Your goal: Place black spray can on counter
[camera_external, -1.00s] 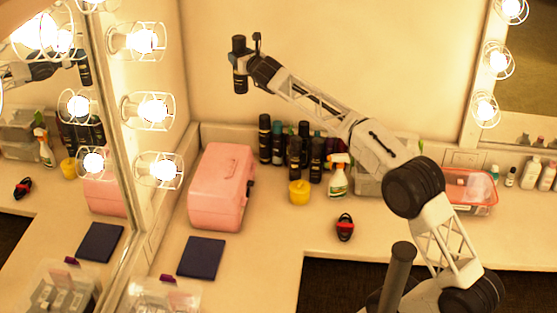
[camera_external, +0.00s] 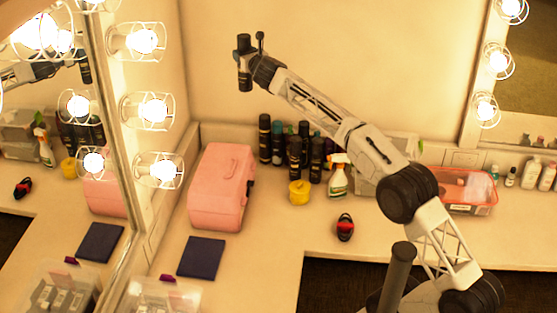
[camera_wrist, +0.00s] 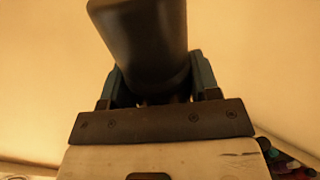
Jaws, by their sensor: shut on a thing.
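My gripper (camera_external: 250,64) is shut on a black spray can (camera_external: 244,78) and holds it upright, high above the counter in the external view. In the wrist view the black can (camera_wrist: 142,35) fills the top middle, between the two fingers of my gripper (camera_wrist: 150,85). The pale counter (camera_external: 270,225) runs along the wall below. Several other dark spray cans (camera_external: 295,152) stand grouped on it at the back, below and to the right of my gripper.
A pink case (camera_external: 220,185) stands left of the cans. A yellow jar (camera_external: 299,192), a spray bottle (camera_external: 338,178) and a red-black item (camera_external: 345,226) are in front. A dark blue square (camera_external: 201,257) lies at left. Caged bulbs (camera_external: 148,110) line the left mirror. Counter between is clear.

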